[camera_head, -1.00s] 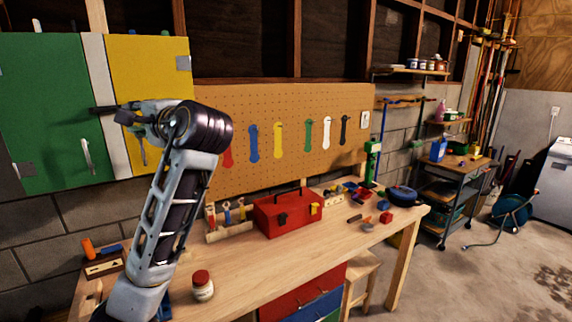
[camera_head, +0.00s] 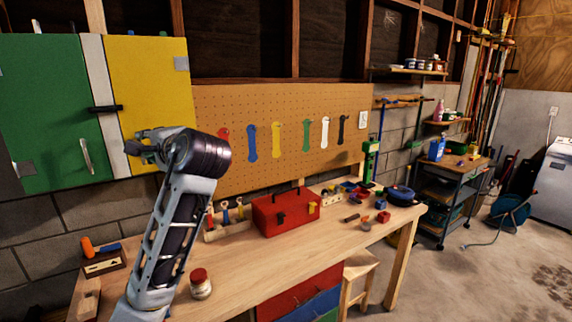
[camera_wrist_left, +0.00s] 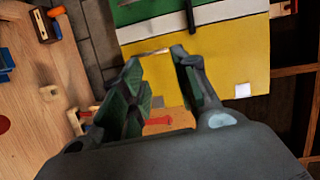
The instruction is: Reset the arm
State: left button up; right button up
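My left gripper (camera_head: 145,145) is raised in front of the yellow door (camera_head: 150,75) of a wall cabinet, above the left end of the workbench. In the left wrist view the left gripper (camera_wrist_left: 157,60) has its two fingers spread apart with nothing between them. The yellow door (camera_wrist_left: 235,60) shows behind the fingers. A black bar (camera_head: 105,109) lies across the white strip between the doors, just above and left of the gripper and apart from it. My right gripper is in neither view.
The green door (camera_head: 45,110) has a silver handle. The wooden workbench (camera_head: 255,270) holds a red toolbox (camera_head: 285,212), a jar with a red lid (camera_head: 200,284) and several small tools. A pegboard (camera_head: 300,105) with coloured wrenches hangs behind. Open floor lies at the right.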

pick_arm(q)
jog(key=s+d+f+g+h, duration=0.15)
jog(key=f+h, duration=0.25)
jog(key=f, duration=1.3)
jog(key=s+d+f+g+h, duration=0.1)
jog(key=s+d+f+h, duration=0.2)
jog(key=f, duration=1.4)
jog(key=s+d+f+n+g+h, duration=0.2)
jog(key=s+f+n+h, duration=0.1)
jog(key=s+f, duration=0.75)
jog(key=s+d+f+n+g+h, duration=0.2)
jog(key=s+f+n+g+h, duration=0.1)
jog(key=s+f, duration=0.8)
jog(key=s+f+g, duration=0.1)
jog(key=s+f, duration=0.1)
jog(key=f, duration=1.4)
jog(key=s+f, duration=0.2)
jog(key=f, duration=1.3)
jog(key=s+a+f, duration=0.2)
jog(key=s+f, duration=0.8)
jog(key=s, duration=0.1)
jog(key=s+a+f+g, duration=0.1)
jog(key=s+a+f, duration=0.1)
jog(key=s+f, duration=0.8)
jog(key=shift+s+a+f+m, duration=0.3)
jog(key=shift+s+m, duration=0.1)
jog(key=shift+s, duration=0.3)
